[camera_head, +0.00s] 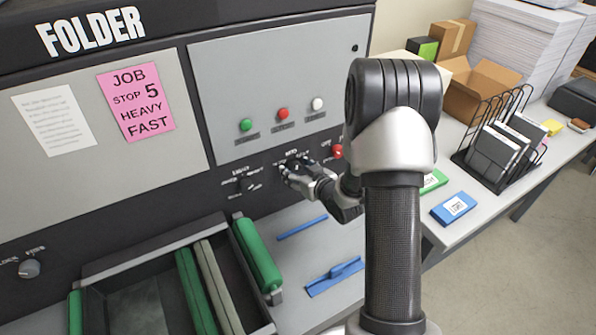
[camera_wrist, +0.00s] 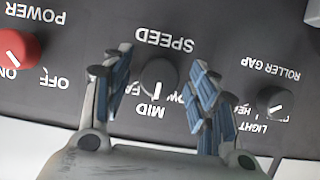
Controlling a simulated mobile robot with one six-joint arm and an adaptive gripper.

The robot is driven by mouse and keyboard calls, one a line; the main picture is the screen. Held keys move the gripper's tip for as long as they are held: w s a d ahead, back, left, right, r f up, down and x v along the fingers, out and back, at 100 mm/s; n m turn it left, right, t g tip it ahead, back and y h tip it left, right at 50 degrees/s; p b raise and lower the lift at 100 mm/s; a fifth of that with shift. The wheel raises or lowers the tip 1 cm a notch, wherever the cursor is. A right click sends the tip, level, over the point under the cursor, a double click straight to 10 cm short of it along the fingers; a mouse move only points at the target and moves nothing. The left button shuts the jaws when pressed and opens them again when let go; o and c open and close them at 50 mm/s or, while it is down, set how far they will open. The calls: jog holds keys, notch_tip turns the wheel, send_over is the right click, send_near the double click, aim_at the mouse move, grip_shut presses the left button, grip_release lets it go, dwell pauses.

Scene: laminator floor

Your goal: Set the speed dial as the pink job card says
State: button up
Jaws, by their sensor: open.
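The pink job card (camera_head: 137,101) on the folder's panel reads "JOB, STOP 5, HEAVY, FAST". The speed dial (camera_wrist: 158,73) is a dark round knob under the SPEED label, seen upside down in the wrist view. Its white pointer mark points at MID. My gripper (camera_wrist: 160,78) is open, with one blue-padded finger on each side of the speed dial. Gaps show between the fingers and the knob. The right finger partly hides the labels beside the dial. In the head view my gripper (camera_head: 297,172) is at the lower panel and hides most of the dial.
The roller gap dial (camera_wrist: 273,102) is close to the right finger in the wrist view. The red power knob (camera_wrist: 18,50) is at the left there. Green (camera_head: 246,125), red (camera_head: 283,114) and white (camera_head: 317,104) buttons are above. The feed tray with green rollers (camera_head: 257,255) is below left.

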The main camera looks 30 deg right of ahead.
jog(key=shift+c, duration=0.3)
jog(key=c, duration=1)
jog(key=shift+m+y, duration=0.3)
jog(key=m+y+p, duration=0.2)
jog(key=m, duration=0.1)
jog(key=shift+d+m, duration=0.15)
jog(key=shift+m, duration=0.25)
jog(key=m+t+y+p, duration=0.1)
jog(key=m+y, duration=0.1)
jog(key=m, duration=0.2)
jog(key=shift+f+y, duration=0.1)
jog(key=shift+y, duration=0.2)
jog(key=o, duration=1.1)
jog(key=shift+c, duration=0.2)
